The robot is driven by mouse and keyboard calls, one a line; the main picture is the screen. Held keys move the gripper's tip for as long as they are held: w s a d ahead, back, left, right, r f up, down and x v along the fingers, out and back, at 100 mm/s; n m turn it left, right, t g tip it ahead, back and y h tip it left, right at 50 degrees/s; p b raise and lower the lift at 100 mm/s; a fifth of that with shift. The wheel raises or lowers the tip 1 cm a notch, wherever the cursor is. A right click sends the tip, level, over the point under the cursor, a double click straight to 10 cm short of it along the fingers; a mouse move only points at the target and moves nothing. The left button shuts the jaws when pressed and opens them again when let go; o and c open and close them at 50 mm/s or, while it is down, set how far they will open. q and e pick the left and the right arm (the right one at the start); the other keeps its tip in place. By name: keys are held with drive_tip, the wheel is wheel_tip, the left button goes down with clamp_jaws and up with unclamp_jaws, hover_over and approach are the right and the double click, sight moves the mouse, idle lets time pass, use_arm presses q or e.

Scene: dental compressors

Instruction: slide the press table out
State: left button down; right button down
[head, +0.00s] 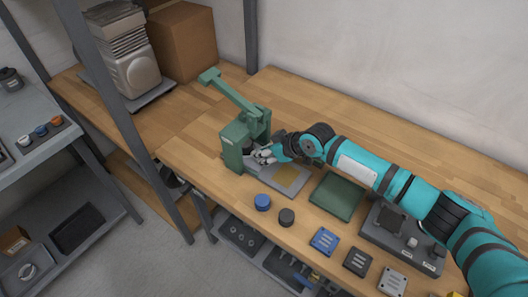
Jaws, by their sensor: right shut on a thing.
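The green press (236,145) stands on the wooden workbench, with its long lever (230,93) raised towards the upper left. A flat grey plate with a tan square (287,177) lies at its front right. My right gripper (264,156) comes in from the right and is shut at the press's opening, low beside the green body. It is shut on the press table, which my fingers and wrist mostly hide; how far the table is out I cannot tell. My left gripper is not in view.
A dark green mat (337,195) lies under my right forearm. A blue cap (263,202) and a black cap (286,217) sit near the bench's front edge. A grey control box (400,238) is further right. A dark upright post (125,115) stands left of the press.

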drive_tip(key=shift+s+d+r+p, duration=0.1)
drive_tip(key=shift+s+d+p, duration=0.1)
drive_tip(key=shift+d+p, duration=0.15)
drive_tip(key=s+d+p, duration=0.1)
drive_tip(key=s+d, duration=0.1)
drive_tip(key=d, duration=0.1)
drive_tip(key=s+d+p, duration=0.1)
drive_tip(key=s+d, duration=0.1)
drive_tip(key=s+d+p, duration=0.1)
drive_tip(key=s+d, duration=0.1)
drive_tip(key=d, duration=0.1)
drive_tip(key=shift+s+d, duration=0.1)
drive_tip(key=shift+d, duration=0.2)
drive_tip(key=c, duration=1.4)
unclamp_jaws()
drive_tip(key=shift+o, duration=1.2)
drive_tip(key=shift+s+d, duration=0.1)
